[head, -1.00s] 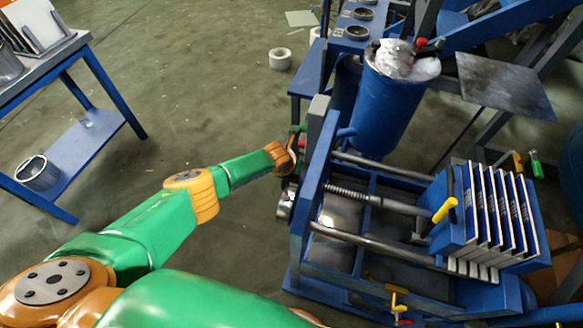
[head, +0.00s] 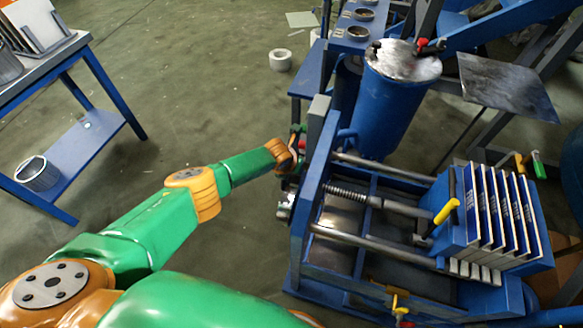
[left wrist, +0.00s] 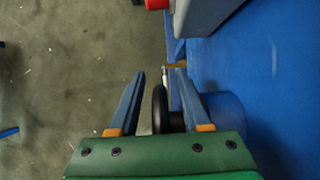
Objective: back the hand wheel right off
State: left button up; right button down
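The hand wheel shows edge-on as a black rim (left wrist: 160,108) in the left wrist view, in front of a blue round part. In the head view the wheel end (head: 286,208) at the press frame's left side is small and partly covered. My left gripper (left wrist: 160,74) is open, one blue finger on each side of the rim, with gaps visible between. In the head view its fingers are mostly hidden behind the wrist and frame. The threaded spindle (head: 348,196) runs from the blue end plate toward the plate stack (head: 500,220). My right gripper is out of view.
A blue drum (head: 393,105) stands behind the press. Guide rods (head: 370,245) flank the spindle. A blue table (head: 75,150) with a metal can (head: 38,174) on its lower shelf stands left. The floor between table and press is mostly clear, with a white roll (head: 280,60) farther back.

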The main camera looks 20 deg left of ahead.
pick_arm(q)
jog(key=shift+s+r+p, duration=0.1)
jog(key=shift+r+p, duration=0.2)
jog(key=shift+r, duration=0.05)
jog(key=p+v, duration=0.4)
jog(key=v, duration=0.2)
jog(key=shift+s+r, duration=0.15)
jog(key=shift+r, duration=0.05)
